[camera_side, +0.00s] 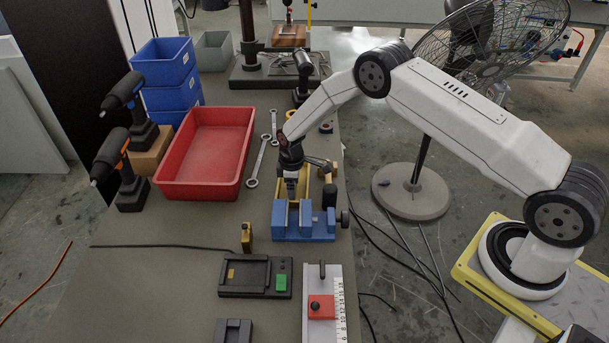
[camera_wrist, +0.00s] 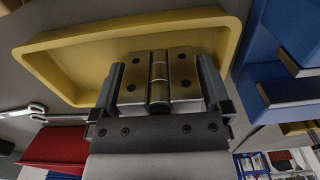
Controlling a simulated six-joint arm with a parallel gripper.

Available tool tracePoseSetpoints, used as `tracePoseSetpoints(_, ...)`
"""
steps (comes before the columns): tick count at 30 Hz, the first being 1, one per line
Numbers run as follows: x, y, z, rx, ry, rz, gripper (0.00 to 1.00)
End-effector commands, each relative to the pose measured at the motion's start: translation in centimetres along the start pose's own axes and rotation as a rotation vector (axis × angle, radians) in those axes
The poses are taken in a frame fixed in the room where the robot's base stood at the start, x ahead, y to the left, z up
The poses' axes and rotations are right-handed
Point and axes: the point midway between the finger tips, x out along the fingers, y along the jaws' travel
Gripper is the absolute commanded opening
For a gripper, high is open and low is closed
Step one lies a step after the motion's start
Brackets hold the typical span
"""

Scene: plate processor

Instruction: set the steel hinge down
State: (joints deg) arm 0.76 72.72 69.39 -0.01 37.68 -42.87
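The steel hinge (camera_wrist: 158,78) has two flat leaves with dark screw holes and a round knuckle down the middle. In the wrist view my gripper (camera_wrist: 160,88) has a finger against each outer side of it. In the side view my gripper (camera_side: 291,186) points down over the yellow tray, just behind the blue vise, and the hinge is hard to make out there. The yellow tray (camera_wrist: 75,42) lies beneath the hinge in the wrist view, and its floor looks bare around it. The gap between hinge and tray floor cannot be judged.
The blue vise (camera_side: 304,225) stands directly in front of the yellow tray. A red bin (camera_side: 205,178) and wrenches (camera_side: 257,163) lie to the left. A black fixture with a green block (camera_side: 281,282) and a ruler stop (camera_side: 322,306) sit nearer the front.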

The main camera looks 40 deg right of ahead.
Motion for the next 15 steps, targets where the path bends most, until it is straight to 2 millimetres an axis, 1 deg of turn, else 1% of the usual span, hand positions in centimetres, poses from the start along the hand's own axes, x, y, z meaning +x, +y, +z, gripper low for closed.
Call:
tracePoseSetpoints(10,-0.19,0.0,0.0,0.0,0.0,0.0,1.0)
tracePoseSetpoints(15,-0.99,0.03,-0.03,0.0,0.0,0.0,1.0)
